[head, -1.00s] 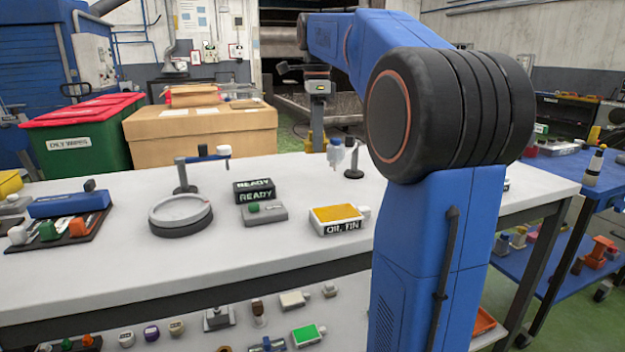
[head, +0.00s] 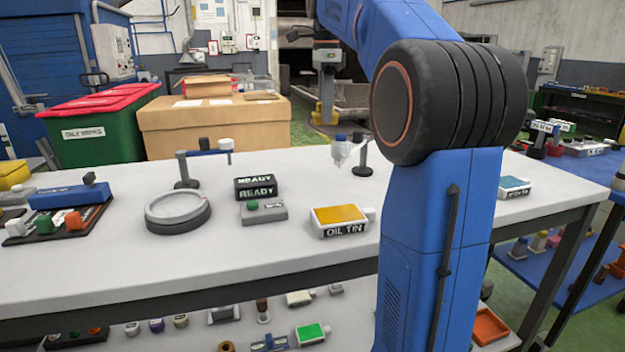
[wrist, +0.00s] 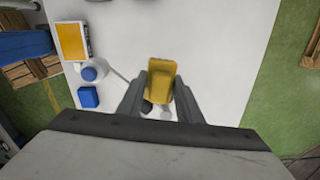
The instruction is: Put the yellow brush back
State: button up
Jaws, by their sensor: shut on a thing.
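The yellow brush (wrist: 160,82) is between my gripper's fingers in the wrist view. My gripper (wrist: 150,92) is shut on it. In the head view my gripper (head: 326,88) hangs beyond the far side of the white bench, with the yellow brush (head: 325,112) below it. A dark tray (head: 22,238) at the bench's left holds white, green and orange-red pieces, with a blue bar behind them. I cannot tell whether it is the brush's place.
An oil tin (head: 340,220), READY blocks (head: 255,188), a round dish (head: 178,212), a post with an arm (head: 186,170) and a blue-capped bottle (head: 340,150) stand on the bench (head: 110,270). A cardboard box (head: 215,128) and green bin (head: 105,128) stand behind.

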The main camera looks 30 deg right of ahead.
notch_tip(320, 180, up, 8)
jog(key=n, duration=0.2)
send_over(312, 179)
jog(key=shift+w+d+f, duration=0.1)
jog(key=shift+d, duration=0.05)
notch_tip(312, 179, down, 24)
jog(key=shift+r, duration=0.15)
dwell(0.9)
jog(key=o, duration=1)
notch_tip(312, 179, up, 12)
dwell(0.7)
